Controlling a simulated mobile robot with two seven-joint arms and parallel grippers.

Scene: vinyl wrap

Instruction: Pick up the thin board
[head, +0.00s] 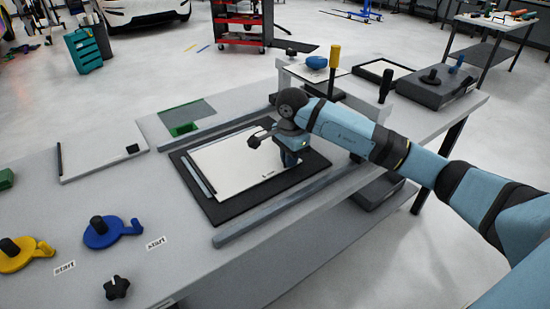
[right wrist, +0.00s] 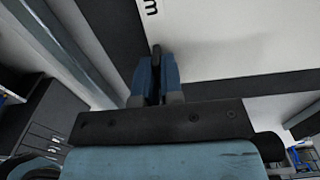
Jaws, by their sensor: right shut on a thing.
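The thin board (head: 235,160) is a pale flat sheet with a dark strip along its left edge and small print near its right side. It lies over a black mat (head: 222,211) on the bench. My right gripper (head: 290,157) is at the board's right side, pointing down. In the right wrist view the blue fingers (right wrist: 155,78) are closed around a small dark knob (right wrist: 156,50) at the pale board (right wrist: 210,35). The exact join of knob and board is hidden. My left gripper is not in view.
Another pale board (head: 100,152) with a dark knob lies to the left. Blue (head: 103,232) and yellow (head: 25,254) tools are at the front left.

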